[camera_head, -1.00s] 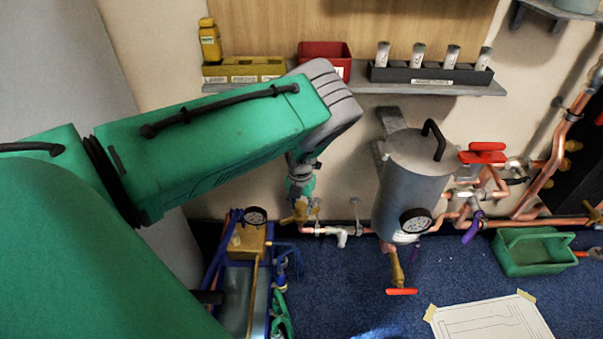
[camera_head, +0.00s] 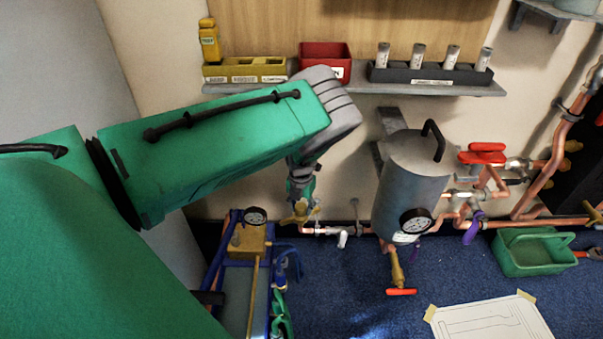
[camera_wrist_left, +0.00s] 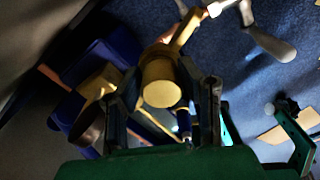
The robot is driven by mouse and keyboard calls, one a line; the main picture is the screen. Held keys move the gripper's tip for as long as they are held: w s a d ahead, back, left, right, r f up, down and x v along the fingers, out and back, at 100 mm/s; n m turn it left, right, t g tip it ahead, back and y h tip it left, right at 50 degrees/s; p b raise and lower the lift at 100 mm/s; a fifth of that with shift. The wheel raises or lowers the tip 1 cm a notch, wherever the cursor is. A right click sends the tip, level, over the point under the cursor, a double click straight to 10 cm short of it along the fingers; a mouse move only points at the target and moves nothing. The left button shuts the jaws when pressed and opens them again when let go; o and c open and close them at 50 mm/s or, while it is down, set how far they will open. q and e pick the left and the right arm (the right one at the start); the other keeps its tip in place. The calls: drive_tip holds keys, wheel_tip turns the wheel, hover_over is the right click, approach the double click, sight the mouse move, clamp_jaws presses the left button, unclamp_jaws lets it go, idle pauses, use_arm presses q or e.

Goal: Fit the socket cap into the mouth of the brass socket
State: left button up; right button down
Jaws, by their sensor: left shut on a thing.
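My left gripper (camera_head: 301,192) hangs down at the wall end of the copper pipe, just above the brass socket (camera_head: 299,216). In the left wrist view, the fingers of my left gripper (camera_wrist_left: 165,108) stand on both sides of a round, flat-ended brass-coloured piece, which looks like the socket cap (camera_wrist_left: 162,94). The gripper is shut on it. More brass of the socket (camera_wrist_left: 182,32) shows directly behind it, leading to the copper pipe. I cannot tell how deep the cap sits in the mouth; the cap itself hides the join. My right gripper is not in view.
A white-handled fitting (camera_head: 342,239) sits on the pipe right of the socket. A grey tank (camera_head: 412,180) with a gauge stands further right. A blue-framed unit with a brass box (camera_head: 247,241) is below left. A shelf (camera_head: 420,88) with bins runs above.

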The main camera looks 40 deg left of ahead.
use_arm(q)
drive_tip(key=shift+f, duration=0.4)
drive_tip(key=o, duration=1.3)
drive_tip(key=shift+c, duration=0.2)
wheel_tip(320, 180, up, 7)
drive_tip(key=shift+a+r, duration=0.1)
drive_tip(key=shift+r, duration=0.1)
